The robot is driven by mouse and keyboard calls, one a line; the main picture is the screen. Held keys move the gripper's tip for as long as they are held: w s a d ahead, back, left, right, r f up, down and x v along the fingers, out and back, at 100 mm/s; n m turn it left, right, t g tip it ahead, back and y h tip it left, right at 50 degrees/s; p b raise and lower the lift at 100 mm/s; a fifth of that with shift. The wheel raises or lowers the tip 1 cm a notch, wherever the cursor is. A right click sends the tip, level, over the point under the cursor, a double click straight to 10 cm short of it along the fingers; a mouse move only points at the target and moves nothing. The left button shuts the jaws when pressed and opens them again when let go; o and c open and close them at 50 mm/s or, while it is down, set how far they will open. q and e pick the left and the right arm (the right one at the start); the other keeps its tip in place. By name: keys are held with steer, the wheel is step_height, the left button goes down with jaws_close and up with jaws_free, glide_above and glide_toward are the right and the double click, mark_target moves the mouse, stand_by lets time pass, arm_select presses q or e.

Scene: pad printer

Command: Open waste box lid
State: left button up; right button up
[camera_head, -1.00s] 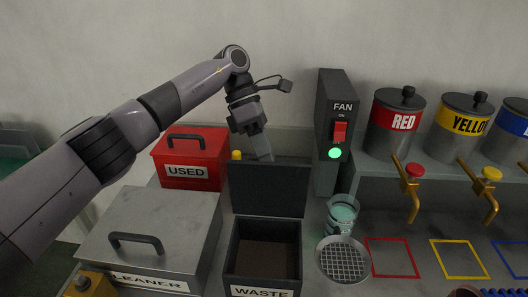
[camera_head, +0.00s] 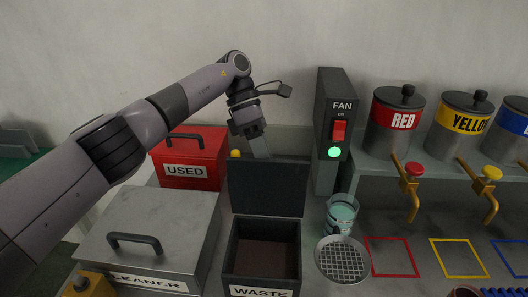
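The dark waste box (camera_head: 261,291) stands at the front middle with a white WASTE label. Its lid (camera_head: 268,189) is tilted up and back, so the brown inside of the box is visible. My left gripper (camera_head: 261,155) points down behind the top edge of the lid, and its fingertips are partly hidden by it. I cannot tell whether it touches the lid or whether its fingers are apart. My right gripper is not in view.
A red USED box (camera_head: 190,182) and a grey CLEANER box (camera_head: 150,222) stand left of the waste box. The FAN unit (camera_head: 331,170), a glass of teal liquid (camera_head: 341,212) and a round mesh dish (camera_head: 342,240) stand right. Paint pots line a shelf farther right.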

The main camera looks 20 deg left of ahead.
arm_select(q)
steer(key=shift+r, duration=0.25)
steer(key=shift+s, duration=0.2)
